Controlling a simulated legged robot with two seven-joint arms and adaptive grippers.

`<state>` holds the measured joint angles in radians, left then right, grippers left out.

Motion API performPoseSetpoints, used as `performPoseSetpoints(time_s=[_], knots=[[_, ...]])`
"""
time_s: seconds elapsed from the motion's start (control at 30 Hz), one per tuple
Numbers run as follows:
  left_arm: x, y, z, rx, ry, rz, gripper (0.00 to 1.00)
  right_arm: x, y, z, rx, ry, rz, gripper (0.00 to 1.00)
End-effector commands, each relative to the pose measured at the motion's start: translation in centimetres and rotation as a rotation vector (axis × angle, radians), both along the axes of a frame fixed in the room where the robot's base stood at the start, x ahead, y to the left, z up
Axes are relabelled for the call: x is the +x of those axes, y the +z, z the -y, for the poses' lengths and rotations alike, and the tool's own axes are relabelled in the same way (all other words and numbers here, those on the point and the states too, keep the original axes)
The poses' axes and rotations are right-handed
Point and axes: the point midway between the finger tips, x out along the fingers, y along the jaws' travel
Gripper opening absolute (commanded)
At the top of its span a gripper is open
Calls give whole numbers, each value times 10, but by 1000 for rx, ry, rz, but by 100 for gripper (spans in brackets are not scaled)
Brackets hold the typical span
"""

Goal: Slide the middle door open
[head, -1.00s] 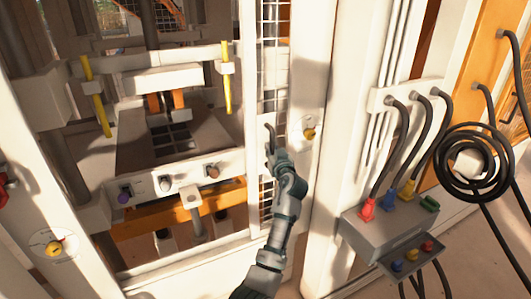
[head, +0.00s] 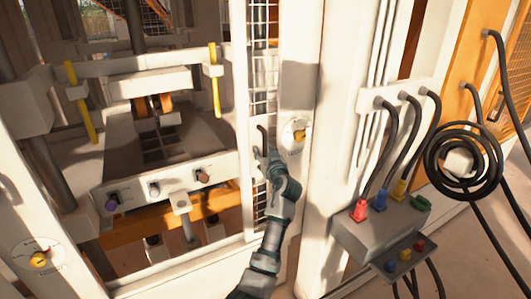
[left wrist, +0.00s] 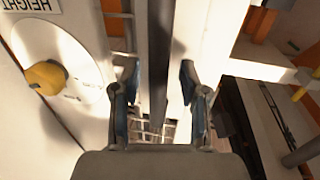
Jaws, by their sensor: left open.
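The middle door (head: 245,200) is a narrow white-framed panel with wire mesh, beside the press opening in the head view. It has a dark upright handle (head: 262,134) on a white plate. My left gripper (head: 264,157) is at this handle, partly hidden by its own wrist. In the left wrist view, its two blue-padded fingers (left wrist: 158,92) are apart. A dark grey bar (left wrist: 158,50), which looks like the handle, runs between them with a gap on both sides. My right gripper is out of view.
A post with a yellow knob (head: 299,135) stands right of the door; the knob also shows in the left wrist view (left wrist: 46,77). A grey connector box (head: 385,228) with cables is further right. The press (head: 160,150) is left of the door.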

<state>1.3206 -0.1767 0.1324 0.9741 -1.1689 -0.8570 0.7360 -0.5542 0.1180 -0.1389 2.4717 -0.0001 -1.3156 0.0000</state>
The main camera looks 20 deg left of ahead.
Motion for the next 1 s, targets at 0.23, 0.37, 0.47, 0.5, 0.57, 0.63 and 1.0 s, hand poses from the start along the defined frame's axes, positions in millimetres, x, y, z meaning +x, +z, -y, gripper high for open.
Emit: performPoseSetpoints(time_s=[0.23,0.37,0.47,0.5,0.57,0.63,1.0], knots=[[-14,-1,13,0,-1,1,43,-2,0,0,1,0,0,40],[-34,-1,30,-2,-3,3,43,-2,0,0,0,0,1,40],[-53,-2,44,-2,-3,1,43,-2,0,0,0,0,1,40],[-59,-2,50,-2,-3,1,43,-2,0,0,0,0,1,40],[-69,-1,56,-1,-2,1,43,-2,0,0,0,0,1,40],[-78,-2,64,-1,-2,0,43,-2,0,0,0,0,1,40],[-93,-2,75,0,1,-1,43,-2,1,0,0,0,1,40]])
